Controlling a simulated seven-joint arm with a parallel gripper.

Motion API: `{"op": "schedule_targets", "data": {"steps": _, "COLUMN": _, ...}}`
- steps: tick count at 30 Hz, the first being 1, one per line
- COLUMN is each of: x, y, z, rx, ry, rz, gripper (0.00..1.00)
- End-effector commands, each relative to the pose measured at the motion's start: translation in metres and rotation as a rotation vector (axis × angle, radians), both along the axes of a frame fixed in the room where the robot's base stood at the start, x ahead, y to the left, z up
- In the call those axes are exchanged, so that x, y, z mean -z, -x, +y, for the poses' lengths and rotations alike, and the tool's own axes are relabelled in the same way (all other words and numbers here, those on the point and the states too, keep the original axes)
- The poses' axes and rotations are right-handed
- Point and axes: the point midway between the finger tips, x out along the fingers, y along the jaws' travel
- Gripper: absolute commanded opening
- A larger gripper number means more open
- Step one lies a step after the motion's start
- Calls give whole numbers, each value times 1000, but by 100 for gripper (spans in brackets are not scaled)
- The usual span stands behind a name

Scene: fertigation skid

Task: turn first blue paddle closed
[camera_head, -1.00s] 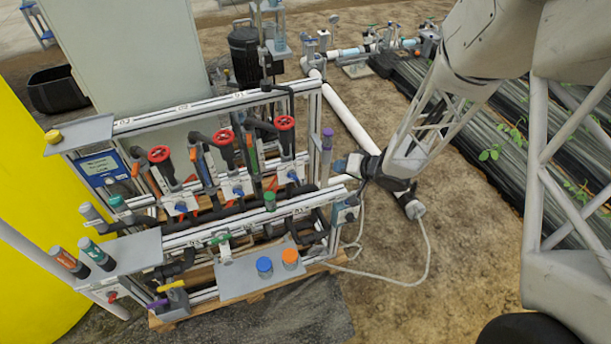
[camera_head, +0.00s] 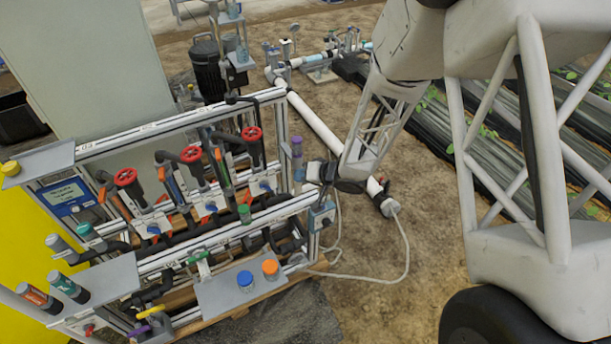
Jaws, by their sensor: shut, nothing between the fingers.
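Red handwheels (camera_head: 126,177) and dark hoses crowd around the paddles. A front shelf (camera_head: 222,294) carries a blue cap (camera_head: 245,280) and an orange cap (camera_head: 270,268). A grey box (camera_head: 321,215) with a cable is below my gripper. Bare ground lies to the right.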

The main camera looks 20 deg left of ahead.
Motion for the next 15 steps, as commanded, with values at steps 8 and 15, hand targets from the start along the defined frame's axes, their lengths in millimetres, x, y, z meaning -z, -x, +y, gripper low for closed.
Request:
{"op": "schedule_targets", "data": {"steps": 8, "x": 22, "y": -6, "z": 37, "rx": -1, "ry": 1, "rz": 1, "gripper": 0}}
{"op": "schedule_targets", "data": {"steps": 15, "x": 42, "y": -4, "z": 63, "rx": -1, "ry": 1, "rz": 2, "gripper": 0}}
